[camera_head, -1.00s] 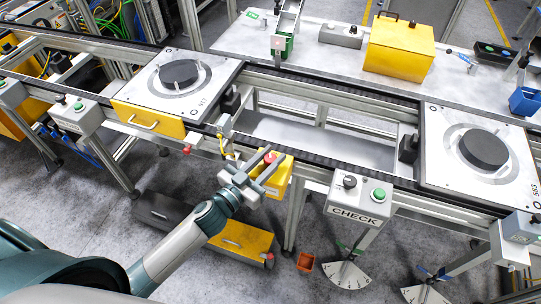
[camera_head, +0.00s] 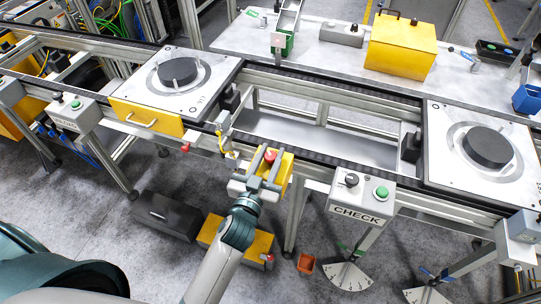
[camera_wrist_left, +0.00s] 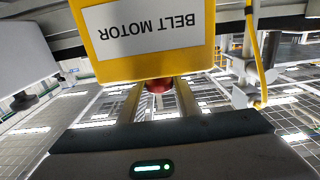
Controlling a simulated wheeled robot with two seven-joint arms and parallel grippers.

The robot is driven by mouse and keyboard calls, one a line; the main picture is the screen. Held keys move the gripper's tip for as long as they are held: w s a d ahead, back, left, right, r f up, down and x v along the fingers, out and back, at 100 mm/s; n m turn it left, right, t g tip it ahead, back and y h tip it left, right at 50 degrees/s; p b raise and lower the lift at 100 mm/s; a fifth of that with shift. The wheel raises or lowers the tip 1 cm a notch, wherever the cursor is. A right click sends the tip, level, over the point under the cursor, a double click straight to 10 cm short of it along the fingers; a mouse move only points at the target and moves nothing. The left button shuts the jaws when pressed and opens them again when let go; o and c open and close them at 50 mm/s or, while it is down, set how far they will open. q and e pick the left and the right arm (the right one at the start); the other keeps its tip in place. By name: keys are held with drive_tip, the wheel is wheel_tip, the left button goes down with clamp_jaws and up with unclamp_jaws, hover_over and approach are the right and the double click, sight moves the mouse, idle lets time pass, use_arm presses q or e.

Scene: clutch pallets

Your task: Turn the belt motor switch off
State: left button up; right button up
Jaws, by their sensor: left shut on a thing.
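The yellow belt motor box (camera_head: 287,166) hangs at the near edge of the conveyor, left of the CHECK panel. Its label, BELT MOTOR, reads upside down in the left wrist view, where the yellow box (camera_wrist_left: 150,68) fills the top middle. A red round knob (camera_head: 270,156) sits on it. My left gripper (camera_head: 268,166) is at the box with its fingers on either side of the knob, shut on it. In the left wrist view the red knob (camera_wrist_left: 159,86) shows between the fingers, partly hidden by the box. My right gripper is not in view.
The CHECK panel (camera_head: 361,203), with a black knob and green button, stands just right of the box. Pallets with black discs sit on the conveyor at left (camera_head: 155,88) and right (camera_head: 455,170). A small cable-fitted device (camera_head: 223,127) is close left of the gripper.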

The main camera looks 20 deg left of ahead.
use_arm(q)
drive_tip(key=o, duration=1)
drive_tip(key=shift+s, duration=0.1)
drive_tip(key=shift+s+f, duration=0.1)
drive_tip(key=shift+s, duration=0.45)
drive_tip(key=shift+s+a+b, duration=0.15)
drive_tip(key=shift+s+b, duration=1.3)
drive_tip(key=shift+s, duration=2.6)
drive_tip(key=shift+s+a+b, duration=0.1)
drive_tip(key=shift+s+b, duration=1.3)
drive_tip(key=shift+s, duration=2.6)
drive_tip(key=shift+o, duration=0.2)
